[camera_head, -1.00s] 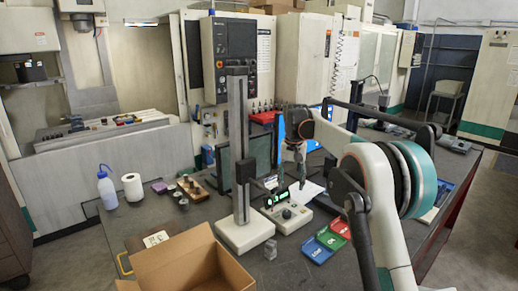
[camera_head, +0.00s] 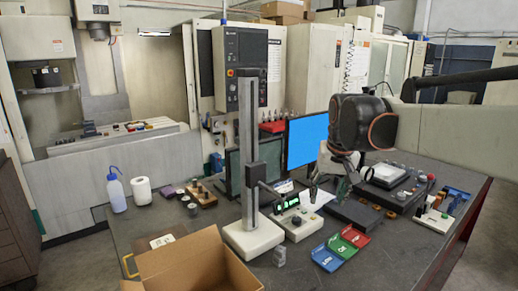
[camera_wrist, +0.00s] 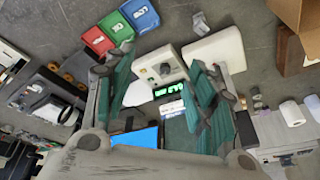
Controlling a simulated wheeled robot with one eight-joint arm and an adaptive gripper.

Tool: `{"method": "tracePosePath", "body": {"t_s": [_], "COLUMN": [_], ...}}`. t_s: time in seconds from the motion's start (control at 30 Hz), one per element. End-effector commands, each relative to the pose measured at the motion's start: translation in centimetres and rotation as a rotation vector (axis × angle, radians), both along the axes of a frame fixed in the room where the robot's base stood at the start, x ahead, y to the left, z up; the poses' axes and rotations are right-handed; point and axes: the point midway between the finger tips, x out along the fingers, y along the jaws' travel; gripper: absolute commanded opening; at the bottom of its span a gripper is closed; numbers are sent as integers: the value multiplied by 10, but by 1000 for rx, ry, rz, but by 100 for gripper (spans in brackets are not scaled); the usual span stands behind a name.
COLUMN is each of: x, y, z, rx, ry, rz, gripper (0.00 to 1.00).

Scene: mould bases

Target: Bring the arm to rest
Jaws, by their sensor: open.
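My gripper (camera_head: 346,170) hangs from the dark wrist of my arm, above the dark workbench (camera_head: 310,268), right of centre in the head view. In the wrist view my gripper (camera_wrist: 160,65) shows its two green-padded fingers spread wide apart, with nothing held between them. The height gauge base with its control box and green digits (camera_wrist: 162,68) appears beyond the fingers and apart from them. My arm reaches in from the right edge of the head view, raised above the bench.
A tall column gauge (camera_head: 249,160) stands left of my gripper. A blue screen (camera_head: 307,140) is behind it. Blue, green and red trays (camera_head: 341,247) and an open cardboard box (camera_head: 190,262) are at the front. Mould parts (camera_head: 388,175) lie to the right.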

Motion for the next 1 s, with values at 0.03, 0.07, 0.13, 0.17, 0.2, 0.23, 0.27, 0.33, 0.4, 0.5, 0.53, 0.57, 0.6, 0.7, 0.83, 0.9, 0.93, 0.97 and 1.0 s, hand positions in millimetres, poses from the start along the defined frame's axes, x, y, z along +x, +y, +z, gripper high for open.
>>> {"method": "tracePosePath", "body": {"t_s": [0.03,0.07,0.13,0.17,0.2,0.23,0.27,0.33,0.4,0.5,0.53,0.57,0.6,0.7,0.83,0.9,0.93,0.97,1.0], "x": [-15,-23,-41,-49,-59,-66,-74,-92,-109,-134,-142,-149,-159,-182,-212,-226,-232,-237,-244], "y": [-2,-2,-4,-5,-6,-6,-7,-8,-10,-11,-12,-12,-13,-15,-16,-17,-18,-18,-18], "z": [-2,-3,-5,-7,-9,-11,-13,-18,-24,-35,-39,-43,-48,-63,-85,-98,-103,-108,-115], "rx": [-2,-3,-5,-6,-8,-10,-11,-14,-18,-23,-24,-26,-29,-35,-44,-48,-51,-53,-54], "ry": [-13,-21,-40,-48,-60,-67,-76,-95,-114,-141,-149,-158,-169,-196,-231,-248,-256,-263,-271], "rz": [4,7,14,16,21,23,27,33,39,50,53,55,58,69,79,85,88,91,93], "gripper": [51,51,51,51,51,51,51,51,51,51,51,51,51,51,51,51,51,51,51]}}
